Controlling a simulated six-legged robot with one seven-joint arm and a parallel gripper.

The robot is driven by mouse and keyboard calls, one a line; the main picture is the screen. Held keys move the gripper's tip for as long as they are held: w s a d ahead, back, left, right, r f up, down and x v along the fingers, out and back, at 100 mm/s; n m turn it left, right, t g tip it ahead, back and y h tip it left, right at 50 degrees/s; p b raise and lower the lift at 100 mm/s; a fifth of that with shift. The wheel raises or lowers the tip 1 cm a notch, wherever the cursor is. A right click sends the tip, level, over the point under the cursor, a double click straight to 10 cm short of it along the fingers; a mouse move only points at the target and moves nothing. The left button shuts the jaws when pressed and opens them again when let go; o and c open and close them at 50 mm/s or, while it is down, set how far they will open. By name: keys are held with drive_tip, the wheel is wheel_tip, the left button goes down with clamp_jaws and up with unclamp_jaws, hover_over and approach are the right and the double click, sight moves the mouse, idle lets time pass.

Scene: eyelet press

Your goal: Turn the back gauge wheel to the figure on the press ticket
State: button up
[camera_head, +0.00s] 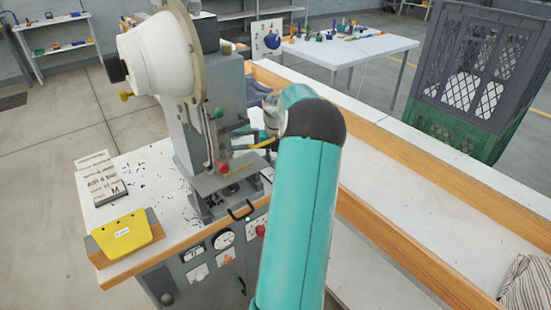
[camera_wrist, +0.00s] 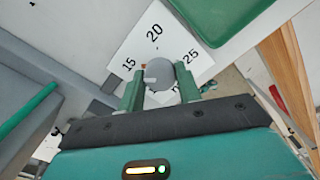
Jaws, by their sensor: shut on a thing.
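In the wrist view my gripper (camera_wrist: 160,82) has its two green fingers on either side of a round grey wheel (camera_wrist: 158,70), shut on it. Behind the wheel is a white dial plate (camera_wrist: 138,47) with the figures 15, 20 and 25; 20 is at the top. In the head view my teal arm hides the wheel and most of my gripper. Printed cards (camera_head: 100,183) lie on the bench left of the press (camera_head: 190,130); their small text is mostly unreadable.
A yellow piece (camera_head: 124,233) rests on a wooden block at the bench's front left. Dark scraps litter the benchtop. A wood-edged bench (camera_head: 430,215) runs at the right, with a grey and green crate (camera_head: 468,85) behind it. In the wrist view a green part (camera_wrist: 215,15) is close above the dial.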

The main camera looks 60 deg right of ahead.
sight(275, 160)
drive_tip(key=o, duration=1)
drive_tip(key=shift+r, duration=3.75)
drive_tip(key=shift+a, duration=0.1)
